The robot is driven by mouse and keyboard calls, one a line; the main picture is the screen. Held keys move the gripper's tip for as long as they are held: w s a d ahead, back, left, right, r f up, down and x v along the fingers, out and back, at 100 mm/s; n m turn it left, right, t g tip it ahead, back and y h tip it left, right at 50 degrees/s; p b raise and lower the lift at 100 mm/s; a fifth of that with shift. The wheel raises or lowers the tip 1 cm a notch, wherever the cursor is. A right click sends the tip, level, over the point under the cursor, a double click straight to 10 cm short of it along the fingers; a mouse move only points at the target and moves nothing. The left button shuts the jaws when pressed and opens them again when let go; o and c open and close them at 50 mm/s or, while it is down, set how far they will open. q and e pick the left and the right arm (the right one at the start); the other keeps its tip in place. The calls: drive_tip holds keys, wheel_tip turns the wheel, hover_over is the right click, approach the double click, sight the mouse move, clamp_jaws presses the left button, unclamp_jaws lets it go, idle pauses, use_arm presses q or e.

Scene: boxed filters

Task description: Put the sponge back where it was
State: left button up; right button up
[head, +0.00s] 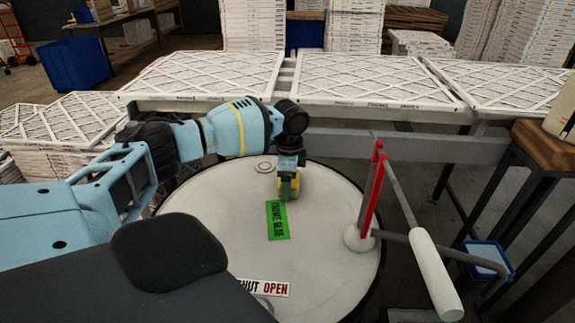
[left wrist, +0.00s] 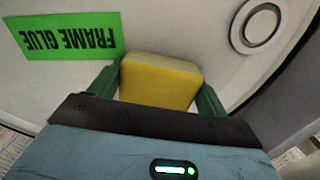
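A yellow sponge (left wrist: 160,82) sits between the two green fingers of my left gripper (left wrist: 155,90) in the left wrist view, with a finger against each side. In the head view, my left gripper (head: 289,187) points down over the white drum lid (head: 215,225), just behind the green "FRAME GLUE" label (head: 278,220). The sponge is mostly covered by the fingers there. Whether its underside touches the lid is hard to tell. My right gripper is not in view.
A red and grey lever with a white handle (head: 436,275) rises at the lid's right. A small blue tray (head: 508,266) is at the lower right, beside a wooden-topped stand (head: 545,147). White filters (head: 375,80) lie on a frame behind the drum. A "SHUT OPEN" label (head: 262,288) is in front.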

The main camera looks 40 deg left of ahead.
use_arm(q)
drive_tip(key=o, duration=0.4)
wheel_tip(320, 180, up, 12)
drive_tip(key=shift+w+d+r+p, duration=0.1)
drive_tip(key=shift+r+p, duration=0.1)
drive_tip(key=shift+p, duration=0.2)
idle(0.3)
drive_tip(key=shift+f, duration=0.1)
idle(0.4)
